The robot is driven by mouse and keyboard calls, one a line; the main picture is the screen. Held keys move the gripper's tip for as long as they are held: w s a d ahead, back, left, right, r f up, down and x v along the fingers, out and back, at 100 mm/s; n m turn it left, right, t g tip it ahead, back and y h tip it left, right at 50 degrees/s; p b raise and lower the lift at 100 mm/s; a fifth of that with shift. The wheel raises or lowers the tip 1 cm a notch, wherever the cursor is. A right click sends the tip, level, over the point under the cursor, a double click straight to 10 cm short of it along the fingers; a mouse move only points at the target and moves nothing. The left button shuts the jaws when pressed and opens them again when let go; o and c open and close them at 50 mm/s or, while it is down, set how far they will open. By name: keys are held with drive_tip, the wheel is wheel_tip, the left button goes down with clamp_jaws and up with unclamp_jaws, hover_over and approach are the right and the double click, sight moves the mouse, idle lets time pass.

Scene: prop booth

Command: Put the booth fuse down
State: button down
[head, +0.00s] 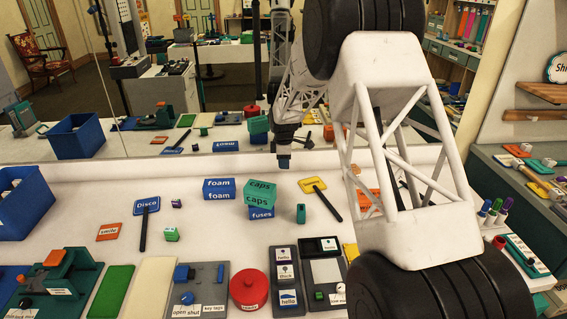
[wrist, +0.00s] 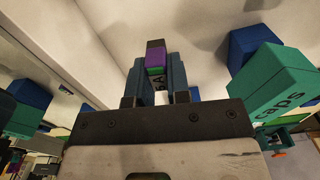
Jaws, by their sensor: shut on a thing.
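My gripper (head: 284,160) hangs fingers down over the back of the white table, near the mirror's lower edge. In the wrist view, my gripper (wrist: 156,72) has its blue fingers shut on a small block with purple and green faces, apparently the booth fuse (wrist: 155,58). Part of a dark letter shows below its coloured faces. The fingers cover its sides, and it cannot be made out in the head view. A blue box marked "fuses" (head: 262,213) stands in front of my gripper, with a green "caps" box (head: 260,192) on it.
A blue "foam" box (head: 219,189) stands left of the caps box. A green block (head: 300,213) and a yellow-headed paddle (head: 313,185) are to the right. A "Disco" paddle (head: 147,205) and small purple block (head: 176,203) lie left. The table's back strip is mostly clear.

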idle(0.4)
drive_tip(key=s+a+f, duration=0.1)
drive_tip(key=s+a, duration=0.6)
drive_tip(key=a, duration=0.7)
drive_tip(key=s+a+f, duration=0.1)
drive_tip(key=s+a, duration=0.5)
drive_tip(key=a, duration=0.8)
drive_tip(key=s+a+f, duration=0.1)
drive_tip(key=s+a, duration=0.6)
drive_tip(key=a, duration=0.7)
drive_tip(key=shift+n, duration=0.4)
drive_tip(key=s+a, duration=0.7)
drive_tip(key=s+a+f, duration=0.1)
drive_tip(key=s+a, duration=0.2)
drive_tip(key=s, duration=0.1)
drive_tip(key=shift+s+a, duration=0.1)
drive_tip(key=shift+a, duration=0.15)
drive_tip(key=shift+a, duration=0.1)
hover_over(107, 231)
drive_tip(key=shift+f, duration=0.75)
drive_tip(key=shift+f, duration=1.75)
